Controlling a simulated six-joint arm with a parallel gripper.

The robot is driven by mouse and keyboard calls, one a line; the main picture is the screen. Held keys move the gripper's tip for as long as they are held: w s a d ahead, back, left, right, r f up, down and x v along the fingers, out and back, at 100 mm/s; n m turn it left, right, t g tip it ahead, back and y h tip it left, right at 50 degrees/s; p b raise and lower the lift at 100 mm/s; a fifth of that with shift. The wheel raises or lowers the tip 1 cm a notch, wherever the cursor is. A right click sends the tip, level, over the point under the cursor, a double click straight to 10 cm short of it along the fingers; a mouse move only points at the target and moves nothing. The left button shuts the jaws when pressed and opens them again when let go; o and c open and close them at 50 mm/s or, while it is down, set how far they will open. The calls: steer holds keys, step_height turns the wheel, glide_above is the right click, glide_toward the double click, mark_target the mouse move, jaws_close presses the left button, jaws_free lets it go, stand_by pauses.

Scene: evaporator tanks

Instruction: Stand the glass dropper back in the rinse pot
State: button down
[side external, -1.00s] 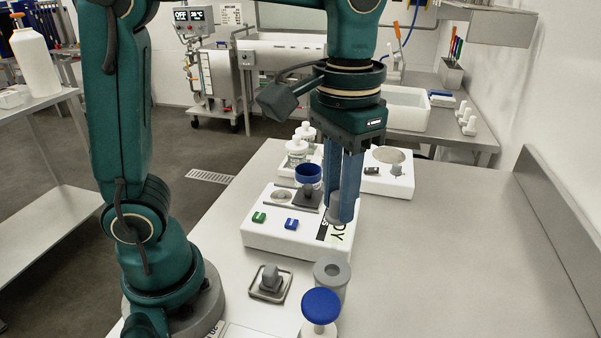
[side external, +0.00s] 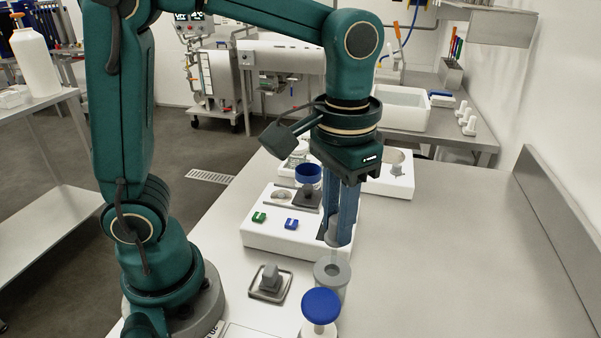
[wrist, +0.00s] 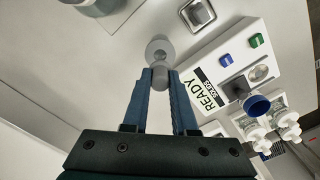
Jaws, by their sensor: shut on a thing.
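My gripper (side external: 341,240) points down and is shut on the grey bulb of the glass dropper (side external: 332,231). The dropper hangs roughly upright, its clear tube hard to make out below the bulb. The grey round rinse pot (side external: 332,285), with a hole in its top, stands on the bench just below the fingertips. In the wrist view the dropper's bulb (wrist: 160,77) sits between the fingertips, and the pot (wrist: 158,46) shows right beyond it. I cannot tell whether the tube's tip is inside the hole.
A blue-topped white item (side external: 320,308) stands close in front of the pot. A square dish with a grey knob (side external: 269,283) lies to its left. A white unit (side external: 262,238) with a blue cup (side external: 308,174) is behind. The bench to the right is clear.

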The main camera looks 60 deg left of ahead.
mark_target(333, 268)
steer(key=shift+f, duration=3)
steer(key=c, duration=0.6)
jaws_free()
steer(key=shift+r, duration=2.6)
